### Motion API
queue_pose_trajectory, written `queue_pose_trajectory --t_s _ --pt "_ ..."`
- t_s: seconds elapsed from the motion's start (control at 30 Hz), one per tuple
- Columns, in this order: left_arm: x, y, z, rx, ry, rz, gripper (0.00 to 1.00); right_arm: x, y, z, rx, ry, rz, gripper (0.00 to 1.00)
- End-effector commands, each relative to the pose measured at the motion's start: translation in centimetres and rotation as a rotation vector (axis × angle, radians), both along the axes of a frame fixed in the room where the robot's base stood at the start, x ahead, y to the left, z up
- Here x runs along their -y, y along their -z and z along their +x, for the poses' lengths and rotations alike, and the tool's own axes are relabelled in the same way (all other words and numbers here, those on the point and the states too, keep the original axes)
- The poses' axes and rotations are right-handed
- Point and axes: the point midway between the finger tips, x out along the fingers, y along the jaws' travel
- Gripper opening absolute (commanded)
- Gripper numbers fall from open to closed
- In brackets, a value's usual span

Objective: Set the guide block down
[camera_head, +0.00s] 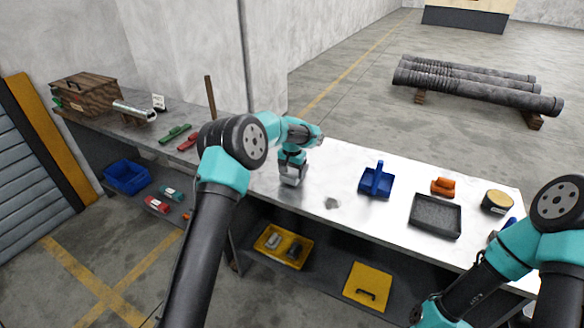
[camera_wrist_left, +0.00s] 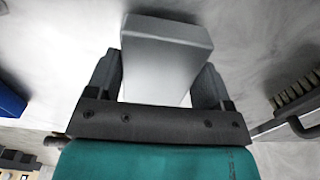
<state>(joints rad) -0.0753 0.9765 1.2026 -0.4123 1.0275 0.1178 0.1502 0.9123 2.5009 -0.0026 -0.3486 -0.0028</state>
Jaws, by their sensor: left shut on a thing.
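The guide block (camera_wrist_left: 165,60) is a pale grey block in the left wrist view, sitting between the two dark fingers of my left gripper (camera_head: 291,178). The left gripper is shut on it and points down over the white part of the bench (camera_head: 330,180), left of the blue tray. In the head view the block and fingers are small and hard to tell apart. I cannot tell whether the block touches the bench top. My right arm is at the lower right; its gripper fingers are not visible.
Green (camera_head: 175,132) and red (camera_head: 188,142) tools lie to the left. A dark patch (camera_head: 332,203) marks the bench; bare bench surrounds it.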

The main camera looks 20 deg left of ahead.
Motion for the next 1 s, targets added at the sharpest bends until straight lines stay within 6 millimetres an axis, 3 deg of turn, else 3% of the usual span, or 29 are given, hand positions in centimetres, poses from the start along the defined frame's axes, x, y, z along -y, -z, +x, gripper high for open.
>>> queue_pose_trajectory --t_s 0.57,0.6,0.87,1.0 --pt "-0.1 0.8 0.2 0.008 -0.001 0.001 0.01 0.0 0.0 0.0 0.0 0.0 0.0 0.43" --pt "0.0 1.2 0.0 0.001 0.0 0.0 0.75 0.0 0.0 0.0 0.0 0.0 0.0 0.43" --pt "0.0 1.2 0.0 0.001 0.0 0.0 1.0 0.0 0.0 0.0 0.0 0.0 0.0 0.43" --pt "0.0 1.2 0.0 0.001 0.0 0.0 1.0 0.0 0.0 0.0 0.0 0.0 0.0 0.43"
